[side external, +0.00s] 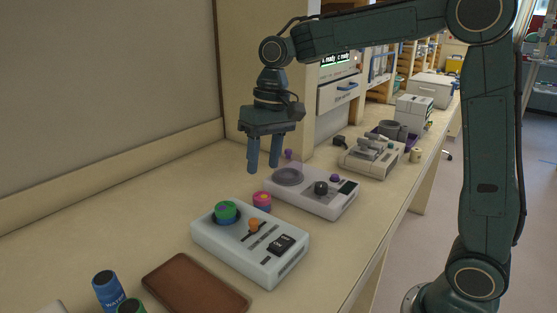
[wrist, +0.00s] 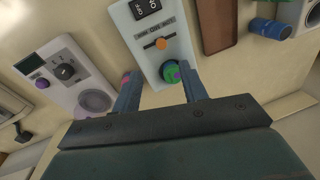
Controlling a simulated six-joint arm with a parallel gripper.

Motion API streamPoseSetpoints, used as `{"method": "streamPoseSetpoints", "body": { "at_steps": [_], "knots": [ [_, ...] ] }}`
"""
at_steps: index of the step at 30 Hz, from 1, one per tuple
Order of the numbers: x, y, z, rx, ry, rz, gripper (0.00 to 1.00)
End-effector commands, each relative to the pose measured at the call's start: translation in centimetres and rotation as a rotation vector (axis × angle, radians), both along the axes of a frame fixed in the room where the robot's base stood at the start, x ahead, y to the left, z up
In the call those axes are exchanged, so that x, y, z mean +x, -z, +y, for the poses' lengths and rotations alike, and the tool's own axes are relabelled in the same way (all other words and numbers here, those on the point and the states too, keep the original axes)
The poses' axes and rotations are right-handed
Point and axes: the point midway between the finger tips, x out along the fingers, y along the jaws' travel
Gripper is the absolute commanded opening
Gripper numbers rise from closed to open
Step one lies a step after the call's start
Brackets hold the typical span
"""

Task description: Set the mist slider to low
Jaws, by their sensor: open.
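The mist slider is an orange knob (side external: 253,225) on a dark slot in the top of a white device (side external: 215,246). In the wrist view the orange knob (wrist: 161,43) sits near the middle of its slot, with small lettering beside it that I cannot read surely. A green and blue round part (side external: 225,211) and a black OFF/ON switch (side external: 281,245) are on the same device. My gripper (side external: 263,168) is open and empty, pointing down, above and behind the device, apart from the knob. In the wrist view its fingers (wrist: 158,80) are spread below the knob.
A pink and purple cylinder (side external: 262,201) stands close behind the device. A second white device (side external: 325,200) with a black dial lies beyond it. A brown tray (side external: 195,285) and a blue can (side external: 108,291) are in front. Bare counter lies to the left.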

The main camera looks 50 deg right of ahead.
Motion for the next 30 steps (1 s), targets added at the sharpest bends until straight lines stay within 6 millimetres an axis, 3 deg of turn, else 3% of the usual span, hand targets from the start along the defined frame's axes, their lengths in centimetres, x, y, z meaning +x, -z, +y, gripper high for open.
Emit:
{"method": "streamPoseSetpoints", "body": {
  "at_steps": [6,17,23,30],
  "knots": [
    [1.2,0.7,0.0,0.004,0.005,0.026,0.43],
    [1.2,1.4,0.1,0.005,0.006,0.026,0.43],
    [1.2,3.2,0.4,0.004,0.006,0.028,0.43],
    [1.2,6.6,0.9,0.003,0.005,0.029,0.43]
  ]
}}
